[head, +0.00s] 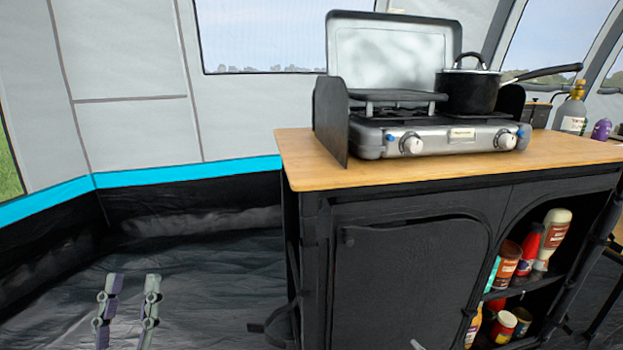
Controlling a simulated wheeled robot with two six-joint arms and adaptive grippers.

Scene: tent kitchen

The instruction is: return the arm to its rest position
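My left gripper (132,288) shows at the bottom left of the head view, pointing up, over the dark tent floor. Its two fingers stand apart with nothing between them, so it is open and empty. It is to the left of the cabinet and clear of it. A small pale tip (417,345) shows at the bottom edge in front of the cabinet door. It looks like the end of my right gripper, but the rest is out of frame, so I cannot tell its state.
A black cabinet (405,275) with a wooden top (300,165) fills the right side. A camping stove (375,140) with a black pot (468,92) stands on it. Several bottles and jars sit on its open shelves. The floor (215,275) left of the cabinet is clear.

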